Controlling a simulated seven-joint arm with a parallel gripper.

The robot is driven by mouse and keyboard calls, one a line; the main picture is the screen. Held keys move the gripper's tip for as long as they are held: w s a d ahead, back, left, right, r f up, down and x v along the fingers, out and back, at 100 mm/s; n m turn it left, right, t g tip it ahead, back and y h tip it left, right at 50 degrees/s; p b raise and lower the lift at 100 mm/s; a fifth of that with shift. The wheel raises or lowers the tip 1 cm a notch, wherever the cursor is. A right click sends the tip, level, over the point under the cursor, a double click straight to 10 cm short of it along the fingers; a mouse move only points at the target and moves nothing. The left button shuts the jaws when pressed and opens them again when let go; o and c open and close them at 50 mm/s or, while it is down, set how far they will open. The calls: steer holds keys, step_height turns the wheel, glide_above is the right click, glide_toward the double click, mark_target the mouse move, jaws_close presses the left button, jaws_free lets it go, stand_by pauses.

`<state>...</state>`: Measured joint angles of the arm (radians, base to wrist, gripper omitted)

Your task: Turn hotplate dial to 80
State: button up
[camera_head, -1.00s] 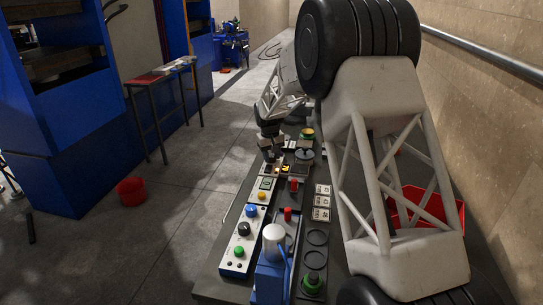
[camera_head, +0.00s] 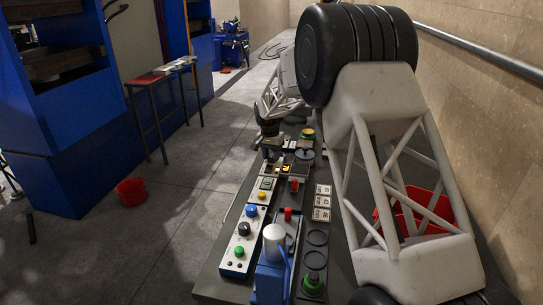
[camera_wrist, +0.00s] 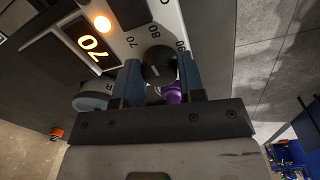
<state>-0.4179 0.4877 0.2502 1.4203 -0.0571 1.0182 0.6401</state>
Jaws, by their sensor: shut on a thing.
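The black hotplate dial (camera_wrist: 158,66) shows in the wrist view, with printed numbers around it; 70 and 80 are readable. My gripper (camera_wrist: 161,82) is shut on the dial, one finger on each side. The hotplate's lit display (camera_wrist: 92,45) reads 70 and appears upside down in the wrist view. A round lit lamp (camera_wrist: 102,23) glows beside it. In the head view the small lit display (camera_head: 285,170) is at the far part of the bench, and my gripper (camera_head: 269,154) is small and dark next to it.
A purple part (camera_wrist: 173,93) shows just below the dial between my fingers. The bench holds a control box with a blue button (camera_head: 251,211), a red-capped item (camera_head: 288,214), white label cards (camera_head: 322,201) and a green-based item (camera_head: 314,282). A red bin (camera_head: 420,212) stands at right.

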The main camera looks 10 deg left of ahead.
mark_target(270, 156)
steer(key=shift+m, duration=1.4)
steer(key=o, duration=0.9)
steer(key=shift+w+a+r, duration=0.1)
steer(key=shift+r, duration=1.9)
steer(key=shift+w+a+r, duration=0.1)
steer(key=shift+r, duration=1.85)
